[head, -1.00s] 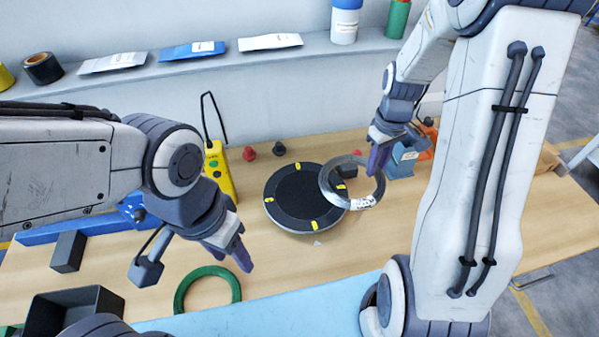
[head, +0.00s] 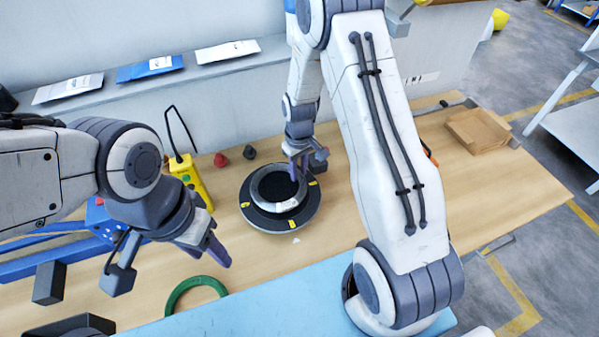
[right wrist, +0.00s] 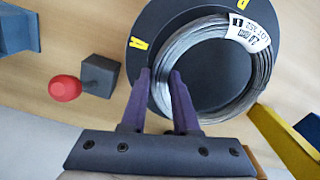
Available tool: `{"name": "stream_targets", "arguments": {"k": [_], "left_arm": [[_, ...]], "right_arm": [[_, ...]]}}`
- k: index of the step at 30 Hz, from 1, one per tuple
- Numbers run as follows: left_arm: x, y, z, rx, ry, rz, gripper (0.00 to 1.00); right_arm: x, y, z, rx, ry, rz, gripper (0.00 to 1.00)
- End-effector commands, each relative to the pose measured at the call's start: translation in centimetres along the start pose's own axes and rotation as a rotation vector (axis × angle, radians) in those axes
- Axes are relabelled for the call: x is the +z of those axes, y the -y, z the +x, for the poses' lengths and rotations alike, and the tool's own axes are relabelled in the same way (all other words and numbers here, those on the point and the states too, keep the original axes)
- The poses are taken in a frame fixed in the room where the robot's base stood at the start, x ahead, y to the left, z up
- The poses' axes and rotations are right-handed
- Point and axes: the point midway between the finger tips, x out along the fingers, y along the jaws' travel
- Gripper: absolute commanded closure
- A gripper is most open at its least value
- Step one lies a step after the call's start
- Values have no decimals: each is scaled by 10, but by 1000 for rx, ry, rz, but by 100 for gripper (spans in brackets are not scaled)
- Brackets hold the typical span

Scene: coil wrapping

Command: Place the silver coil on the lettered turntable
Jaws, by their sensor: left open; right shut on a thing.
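The silver coil (head: 278,208), a wire ring with a white printed label, is over the black lettered turntable (head: 268,223), within its outline. I cannot tell whether it touches the disc. My right gripper (head: 298,168) is shut on the coil's far side. In the right wrist view its fingers (right wrist: 158,76) straddle the coil's wire (right wrist: 264,62), and yellow lettered tags show on the turntable (right wrist: 151,22). My left gripper (head: 223,254) is open and empty, left of and nearer than the turntable.
A green ring (head: 172,298) lies at the front left. A yellow control box (head: 190,178) and a red knob (head: 220,160) stand left of the turntable. A cardboard tray (head: 478,130) lies far right. Wood right of my right arm is mostly clear.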

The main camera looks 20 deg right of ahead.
Motion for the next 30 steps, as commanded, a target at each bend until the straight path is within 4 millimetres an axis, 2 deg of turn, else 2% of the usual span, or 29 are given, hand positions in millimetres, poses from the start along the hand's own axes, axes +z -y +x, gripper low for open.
{"name": "stream_targets", "arguments": {"k": [1, 6, 16, 17, 18, 19, 30], "left_arm": [[0, 0, -6, 0, 0, 0, 50], [-1, -1, -10, 0, 0, 1, 50], [0, -1, -8, 0, 0, 1, 50], [0, -1, -8, 0, 0, 1, 50], [0, -1, -8, 0, 0, 1, 50], [0, -1, -8, 0, 0, 1, 50], [0, -1, -8, 0, 0, 1, 50]], "right_arm": [[1, 0, 5, -1, 4, 1, 100], [1, -1, 21, 0, 1, 1, 100], [0, -1, 24, 0, -1, 1, 100], [1, -1, 25, 0, 0, 1, 64], [1, -1, 24, 0, 0, 1, 48], [1, -1, 24, 0, 0, 1, 41], [0, -1, 21, 0, -1, 1, 41]]}}
